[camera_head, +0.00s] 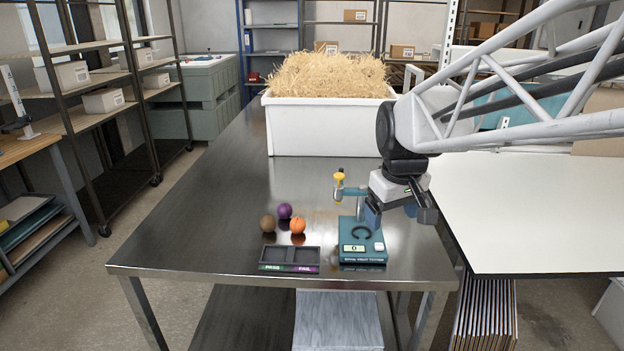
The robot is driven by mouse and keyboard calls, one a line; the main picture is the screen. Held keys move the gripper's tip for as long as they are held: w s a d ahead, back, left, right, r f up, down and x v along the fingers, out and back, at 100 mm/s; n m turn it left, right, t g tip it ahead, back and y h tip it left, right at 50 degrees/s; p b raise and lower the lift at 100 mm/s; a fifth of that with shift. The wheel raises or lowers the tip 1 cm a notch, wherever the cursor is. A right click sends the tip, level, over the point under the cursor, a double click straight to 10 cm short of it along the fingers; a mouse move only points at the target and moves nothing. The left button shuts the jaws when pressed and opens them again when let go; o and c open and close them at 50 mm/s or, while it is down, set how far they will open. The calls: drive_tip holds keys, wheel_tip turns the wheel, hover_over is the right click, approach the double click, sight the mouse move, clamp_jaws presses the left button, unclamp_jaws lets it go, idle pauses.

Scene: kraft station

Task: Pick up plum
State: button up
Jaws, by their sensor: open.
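The plum (285,211) is a small purple ball on the steel table, left of the middle. It sits just behind an orange fruit (297,226) and a brown round fruit (268,224), very close to both. My gripper (400,211) is open and empty, pointing down near the table's right side, to the right of the plum. Its left finger overlaps the teal scale in the picture; the exact height above the table is hard to tell.
A dark two-part tray (290,248) lies in front of the fruits. A white bin (320,130) of straw stands behind. The table's left (205,215) is clear.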

drive_tip(key=w+a+f+n, duration=0.1)
drive_tip(key=w+a+n, duration=0.3)
drive_tip(key=w, duration=0.7)
drive_tip(key=n+g, duration=0.2)
drive_tip(key=n, duration=0.4)
hover_over(286, 204)
wheel_tip(286, 204, down, 14)
drive_tip(key=shift+s+d+f, duration=0.1)
drive_tip(key=shift+s+d, duration=0.05)
drive_tip(key=shift+f, duration=0.15)
drive_tip(key=shift+f, duration=1.3)
